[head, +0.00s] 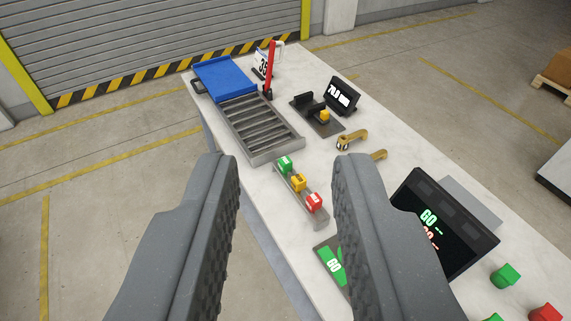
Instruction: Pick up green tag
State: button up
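A small green tag (285,164) with a white mark sits at the far end of a narrow grey rack (319,222) on the table. A yellow tag (298,182) and a red tag (313,202) sit nearer in the same rack. My gripper (286,172) is open and empty. Its two dark fingers are wide apart in the foreground, and the rack shows in the gap between them. The green tag appears beyond the fingertips, apart from both.
A display screen (440,225), green blocks (505,275) and a red block (545,313) are at right. A green card (330,262) is partly hidden by the right finger. Gold brackets (352,139) lie right of the rack.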

aim_at(284, 164)
jog(key=z, duration=1.85)
jog(key=k, duration=1.25)
jog(key=u, duration=1.15)
jog(key=i, duration=1.65)
jog(key=z, duration=0.05)
